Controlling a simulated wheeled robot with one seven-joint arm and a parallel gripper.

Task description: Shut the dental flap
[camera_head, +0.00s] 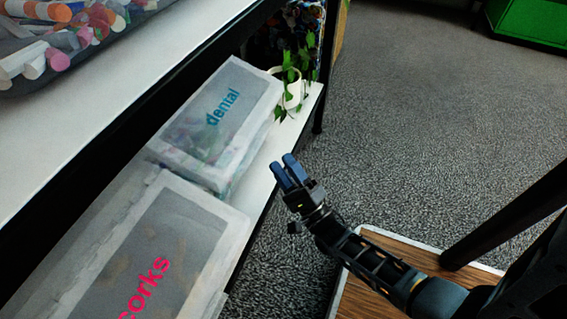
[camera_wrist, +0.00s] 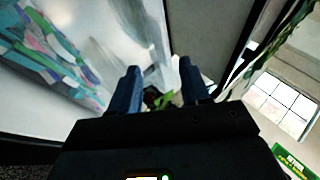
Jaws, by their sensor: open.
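The dental bin (camera_head: 205,172) is a translucent white box on the lower shelf, with coloured contents showing through. Its flap (camera_head: 235,85) is a greyish clear panel in a white frame with "dental" in teal letters. I cannot tell surely how far the flap stands open. My gripper (camera_head: 292,168), with two blue fingers, is to the right of the bin, apart from it in the head view. In the wrist view, my gripper (camera_wrist: 160,80) has its fingers apart with nothing held between them. A translucent panel with coloured contents (camera_wrist: 60,50) fills the left there.
A corks bin (camera_head: 215,222) with red letters stands nearer on the same shelf. A white pot with a green plant (camera_head: 292,92) stands beyond the dental bin. The upper shelf (camera_head: 120,85) overhangs at left. A wooden tabletop (camera_head: 365,300) is below my arm. Carpet (camera_head: 420,130) lies open at right.

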